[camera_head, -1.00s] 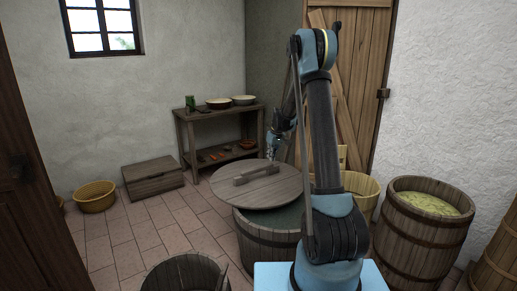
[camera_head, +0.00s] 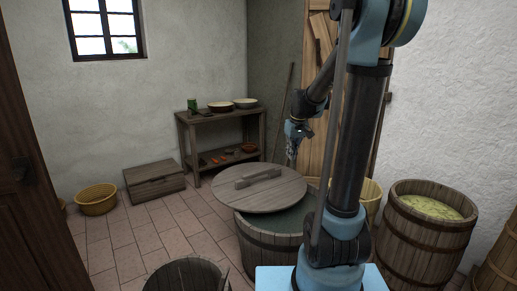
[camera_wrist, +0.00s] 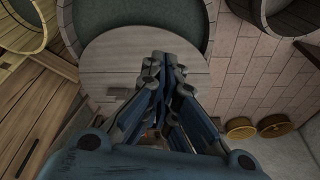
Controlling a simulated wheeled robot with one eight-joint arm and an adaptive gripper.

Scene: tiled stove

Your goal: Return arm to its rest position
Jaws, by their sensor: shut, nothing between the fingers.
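My gripper (camera_head: 292,152) hangs over the large barrel, above the right part of its lid, in the head view. It is shut with nothing between the fingers. In the wrist view the gripper (camera_wrist: 166,66) points toward the round wooden lid (camera_wrist: 120,45). The lid (camera_head: 285,193) has a wooden bar handle (camera_head: 257,178) and lies partly across the barrel (camera_head: 262,240), leaving some of the opening uncovered. My arm rises from its blue base in front of the barrel and bends at the top edge of the head view.
A small open tub (camera_head: 188,272) stands at the front. A barrel with yellowish contents (camera_head: 430,205) is at the right. A wooden shelf with bowls (camera_head: 217,128), a chest (camera_head: 153,183) and a yellow basket (camera_head: 97,199) stand along the back. The tiled floor at left is clear.

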